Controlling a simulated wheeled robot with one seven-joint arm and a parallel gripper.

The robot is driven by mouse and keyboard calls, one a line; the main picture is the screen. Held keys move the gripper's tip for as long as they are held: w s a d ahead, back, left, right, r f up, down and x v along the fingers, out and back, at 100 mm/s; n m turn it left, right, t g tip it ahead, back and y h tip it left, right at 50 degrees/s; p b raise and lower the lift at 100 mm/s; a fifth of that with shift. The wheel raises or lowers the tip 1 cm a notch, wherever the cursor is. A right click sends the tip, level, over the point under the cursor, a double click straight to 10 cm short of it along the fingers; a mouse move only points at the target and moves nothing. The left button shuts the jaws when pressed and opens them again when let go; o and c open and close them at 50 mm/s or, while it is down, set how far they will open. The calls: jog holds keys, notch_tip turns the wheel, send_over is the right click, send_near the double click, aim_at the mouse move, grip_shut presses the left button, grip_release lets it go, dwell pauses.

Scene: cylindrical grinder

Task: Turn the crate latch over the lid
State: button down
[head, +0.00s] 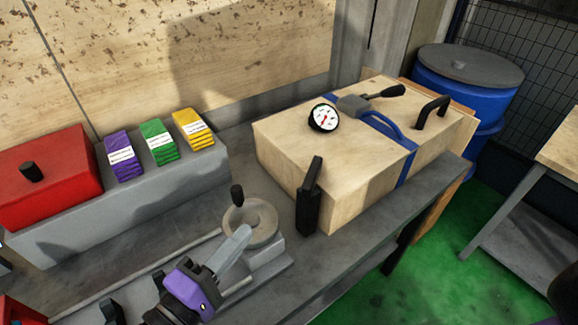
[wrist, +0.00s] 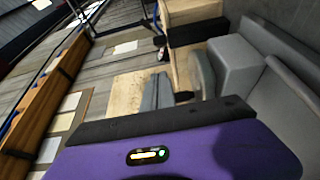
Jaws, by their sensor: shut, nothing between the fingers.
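The pale wooden crate (head: 283,153) with its closed lid lies on the grey bench in the head view. A black upright latch (head: 309,198) stands at its near end, its top reaching about the lid's edge and not lying across the lid. My gripper (head: 244,235) has a purple body and grey fingers; it is shut and empty, in front and to the left of the latch, apart from it. In the wrist view the grey fingers (wrist: 157,92) are together, with pale wood beyond them.
A handwheel (head: 262,226) with a black knob sits just behind my fingers. The lid carries a dial gauge (head: 323,117), a blue strap (head: 407,162) with a dark lever, and a black handle (head: 432,112). A red box (head: 50,178) and several coloured packs stand left. A blue drum (head: 465,90) stands behind.

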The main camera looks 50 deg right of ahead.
aim_at(312, 162)
jog(key=shift+d+p, duration=1.25)
jog(key=shift+w+d+p, duration=0.2)
jog(key=shift+d+p, duration=0.5)
jog(key=shift+d, duration=0.7)
jog(key=w+d+p, duration=0.1)
jog(key=d+p, duration=0.1)
jog(key=d, duration=1.2)
jog(key=shift+w, duration=0.35)
jog(key=shift+s+d+p, duration=0.55)
jog(key=shift+p, duration=0.15)
jog(key=shift+a+f, duration=0.1)
jog(key=shift+a, duration=0.05)
